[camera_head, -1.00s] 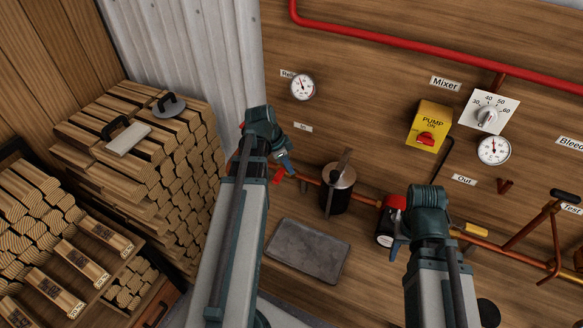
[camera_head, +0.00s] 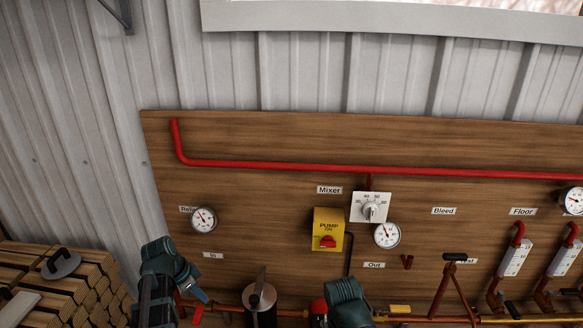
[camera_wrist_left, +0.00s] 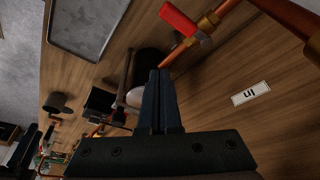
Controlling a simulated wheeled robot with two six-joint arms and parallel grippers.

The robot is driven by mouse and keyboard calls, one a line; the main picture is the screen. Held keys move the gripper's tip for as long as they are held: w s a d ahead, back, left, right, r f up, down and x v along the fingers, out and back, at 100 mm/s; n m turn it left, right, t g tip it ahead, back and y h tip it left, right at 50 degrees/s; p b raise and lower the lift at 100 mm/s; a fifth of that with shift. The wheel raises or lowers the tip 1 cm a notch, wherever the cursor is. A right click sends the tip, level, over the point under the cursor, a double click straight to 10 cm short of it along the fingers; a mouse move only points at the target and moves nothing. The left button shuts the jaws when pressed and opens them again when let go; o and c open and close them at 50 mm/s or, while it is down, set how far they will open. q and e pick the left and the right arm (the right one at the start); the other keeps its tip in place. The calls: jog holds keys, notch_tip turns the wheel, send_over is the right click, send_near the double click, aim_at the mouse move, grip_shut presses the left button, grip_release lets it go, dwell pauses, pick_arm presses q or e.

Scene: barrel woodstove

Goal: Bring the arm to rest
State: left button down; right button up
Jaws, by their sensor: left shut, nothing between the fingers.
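My left gripper (camera_head: 196,294) is at the lower left of the head view, in front of the wooden panel (camera_head: 270,150) near the "In" label (camera_head: 213,255). In the left wrist view its fingers (camera_wrist_left: 158,100) are closed together and hold nothing. A red valve handle (camera_wrist_left: 184,22) is beyond the fingertips there; I cannot tell the exact gap. My right arm (camera_head: 346,300) shows at the bottom centre of the head view, and its fingers do not show.
A dark cylinder with a metal lid (camera_head: 260,297) stands between my arms. The yellow pump switch (camera_head: 328,229), mixer dial (camera_head: 370,208) and gauges are on the panel. Stacked firewood (camera_head: 90,285) fills the lower left. A grey tray (camera_wrist_left: 90,25) shows in the left wrist view.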

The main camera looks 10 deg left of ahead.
pick_arm(q)
jog(key=s+d+f+n+g+y, duration=0.1)
jog(key=s+d, duration=0.2)
jog(key=d, duration=0.6)
jog(key=s+d+f+n+g+y+b, duration=0.1)
jog(key=s+d, duration=0.3)
jog(key=d, duration=0.5)
jog(key=s+d+f+n+g+y, duration=0.1)
jog(key=s+d+n, duration=0.1)
jog(key=d, duration=0.8)
jog(key=shift+s+n+y+b, duration=0.3)
jog(key=shift+s+y+b, duration=0.1)
jog(key=shift+s, duration=0.45)
jog(key=shift+d, duration=0.1)
